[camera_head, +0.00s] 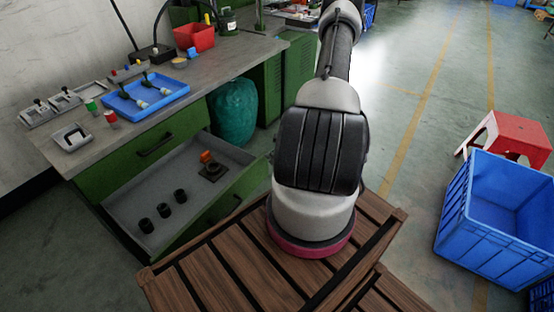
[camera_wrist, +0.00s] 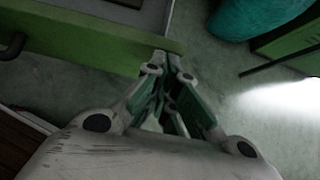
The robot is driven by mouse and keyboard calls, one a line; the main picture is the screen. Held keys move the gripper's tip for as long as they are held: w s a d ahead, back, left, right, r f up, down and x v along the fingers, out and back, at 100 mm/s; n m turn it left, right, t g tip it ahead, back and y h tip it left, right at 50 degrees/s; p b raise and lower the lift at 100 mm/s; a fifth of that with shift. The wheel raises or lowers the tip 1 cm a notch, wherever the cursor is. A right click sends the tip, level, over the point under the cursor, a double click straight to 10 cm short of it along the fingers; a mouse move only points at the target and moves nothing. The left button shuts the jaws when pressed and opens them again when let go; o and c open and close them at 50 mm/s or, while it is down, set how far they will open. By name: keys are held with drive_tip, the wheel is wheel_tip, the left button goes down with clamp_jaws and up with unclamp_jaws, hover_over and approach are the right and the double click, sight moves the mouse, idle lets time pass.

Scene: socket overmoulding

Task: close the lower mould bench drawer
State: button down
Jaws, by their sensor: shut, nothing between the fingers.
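The lower mould bench drawer (camera_head: 180,170) stands pulled out from the green bench, with a grey inside and a green front (camera_head: 222,212). In it lie several dark cylinders (camera_head: 163,210) and a dark square part with an orange piece (camera_head: 210,168). My gripper is hidden behind my arm in the head view. In the wrist view my gripper (camera_wrist: 170,64) is shut and empty, its fingertips close to the right end of the green drawer front (camera_wrist: 90,42). I cannot tell whether they touch it. Part of a dark handle (camera_wrist: 12,46) shows at the left edge.
The closed upper drawer has a dark handle (camera_head: 156,145). A blue tray (camera_head: 146,95) and a red bin (camera_head: 194,36) stand on the bench top. A teal bag (camera_head: 233,112) stands beside the drawer.

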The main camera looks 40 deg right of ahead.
idle(0.3)
drive_tip(key=w+a, duration=0.2)
drive_tip(key=w, duration=0.7)
drive_tip(key=w+a, duration=0.3)
drive_tip(key=w, duration=0.6)
drive_tip(key=w+a, duration=0.2)
drive_tip(key=w, duration=0.7)
drive_tip(key=shift+w+a, duration=0.25)
drive_tip(key=shift+w, duration=0.15)
